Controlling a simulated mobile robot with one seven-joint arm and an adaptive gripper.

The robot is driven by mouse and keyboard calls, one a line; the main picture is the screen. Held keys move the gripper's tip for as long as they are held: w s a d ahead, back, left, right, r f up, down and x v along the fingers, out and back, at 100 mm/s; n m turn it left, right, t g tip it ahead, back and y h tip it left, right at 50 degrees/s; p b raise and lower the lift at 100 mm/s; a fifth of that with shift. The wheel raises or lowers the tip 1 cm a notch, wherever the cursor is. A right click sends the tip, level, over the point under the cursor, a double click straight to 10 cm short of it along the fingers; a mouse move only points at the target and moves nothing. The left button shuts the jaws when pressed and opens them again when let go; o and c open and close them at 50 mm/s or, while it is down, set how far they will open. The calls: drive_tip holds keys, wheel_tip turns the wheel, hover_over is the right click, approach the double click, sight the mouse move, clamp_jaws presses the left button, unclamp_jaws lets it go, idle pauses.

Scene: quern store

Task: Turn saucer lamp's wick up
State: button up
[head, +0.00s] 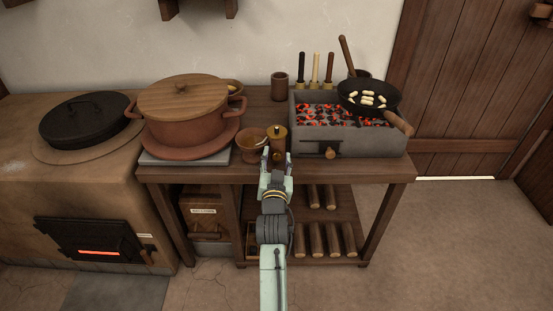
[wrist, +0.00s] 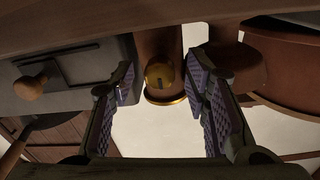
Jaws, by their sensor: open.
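A small brown cylinder with a brass top (head: 278,138) stands at the table's front edge. In the wrist view, which looks upside down, it carries a round brass knob (wrist: 159,75) with a dark slot and a brass rim beyond. A shallow brown saucer-like bowl (head: 251,142) stands just left of it; it also shows in the wrist view (wrist: 233,68). I cannot tell for sure which of these is the saucer lamp, and no wick shows clearly. My gripper (head: 276,157) is open in front of the cylinder. The knob appears between the fingers (wrist: 161,84), with gaps on both sides.
A large lidded clay pot (head: 184,110) stands left, and a charcoal brazier (head: 352,144) with a pan (head: 368,97) stands right. A brown cup (head: 279,86) is behind. A clay oven (head: 60,180) adjoins the table (head: 390,172). Logs lie on the lower shelf.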

drive_tip(key=shift+c, duration=0.3)
clamp_jaws()
